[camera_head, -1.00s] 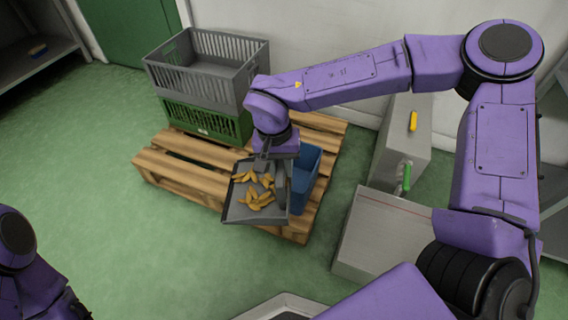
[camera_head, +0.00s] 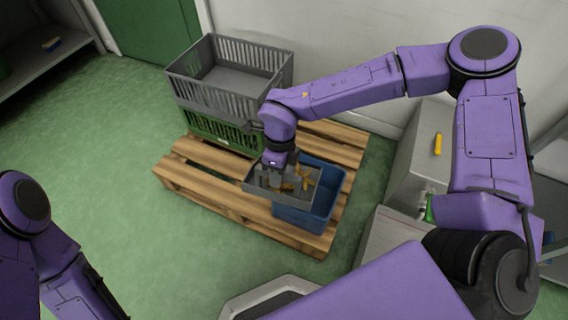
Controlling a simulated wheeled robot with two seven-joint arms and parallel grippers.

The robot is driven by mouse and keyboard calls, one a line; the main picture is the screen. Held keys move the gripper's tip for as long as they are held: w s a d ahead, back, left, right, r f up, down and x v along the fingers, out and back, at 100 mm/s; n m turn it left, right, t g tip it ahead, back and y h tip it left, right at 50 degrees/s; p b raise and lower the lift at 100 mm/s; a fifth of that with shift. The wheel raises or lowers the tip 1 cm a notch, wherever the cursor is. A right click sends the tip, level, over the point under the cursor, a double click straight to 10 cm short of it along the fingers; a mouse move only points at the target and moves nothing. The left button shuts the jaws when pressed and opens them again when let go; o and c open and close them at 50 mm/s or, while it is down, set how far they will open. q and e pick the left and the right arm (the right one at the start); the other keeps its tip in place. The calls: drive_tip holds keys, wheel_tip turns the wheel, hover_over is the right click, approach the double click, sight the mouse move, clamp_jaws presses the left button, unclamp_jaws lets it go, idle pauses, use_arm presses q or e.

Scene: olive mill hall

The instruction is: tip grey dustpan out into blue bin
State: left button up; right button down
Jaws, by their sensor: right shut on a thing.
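The grey dustpan (camera_head: 264,193) is held over the left part of the blue bin (camera_head: 322,205) and looks tilted towards it. Yellow-brown leaf-like scraps (camera_head: 304,176) show at the dustpan's right side, over the bin; whether some are falling cannot be told. The blue bin stands on the wooden pallet. My right gripper (camera_head: 276,172) is shut on the dustpan, its fingers partly hidden by the wrist. My left arm shows at the lower left, but its gripper is out of the picture.
The wooden pallet (camera_head: 206,192) also bears a grey crate (camera_head: 226,88) stacked on a green crate (camera_head: 215,131), left of the bin. A grey cabinet with a yellow handle (camera_head: 437,144) stands to the right. Green floor at the left is clear.

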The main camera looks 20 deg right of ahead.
drive_tip(key=m, duration=0.4)
drive_tip(key=shift+w+a+r+m+t+y, duration=0.1)
drive_tip(key=shift+a+r+m+t+y, duration=0.05)
drive_tip(key=shift+a+m+t+y, duration=0.2)
drive_tip(key=shift+a+m+p, duration=0.25)
drive_tip(key=shift+m+p, duration=0.05)
drive_tip(key=shift+m, duration=0.95)
wheel_tip(320, 180, down, 4)
drive_tip(key=b, duration=0.5)
drive_tip(key=shift+w+f, duration=0.1)
drive_tip(key=shift+f, duration=0.1)
drive_tip(key=shift+w+d+r, duration=0.1)
drive_tip(key=shift+d+r, duration=0.1)
drive_tip(key=shift+r, duration=0.1)
drive_tip(key=shift+d+r+y+p, duration=0.45)
drive_tip(key=shift+y+p, duration=0.05)
drive_tip(key=shift+y, duration=0.05)
drive_tip(key=shift+w+d+r+y+p, duration=0.15)
drive_tip(key=shift+d+r+y, duration=0.4)
drive_tip(key=shift+d, duration=0.1)
drive_tip(key=shift+w+d+r+y+p, duration=0.15)
drive_tip(key=shift+d+r+y, duration=0.35)
drive_tip(key=shift+d, duration=0.15)
drive_tip(key=w+d+r+g+y+b, duration=0.1)
drive_tip(key=d+r+y, duration=0.1)
drive_tip(key=d+y, duration=0.3)
drive_tip(key=shift+w+d+r+y, duration=0.25)
drive_tip(key=shift+d+r+y, duration=0.1)
drive_tip(key=shift+d, duration=1.5)
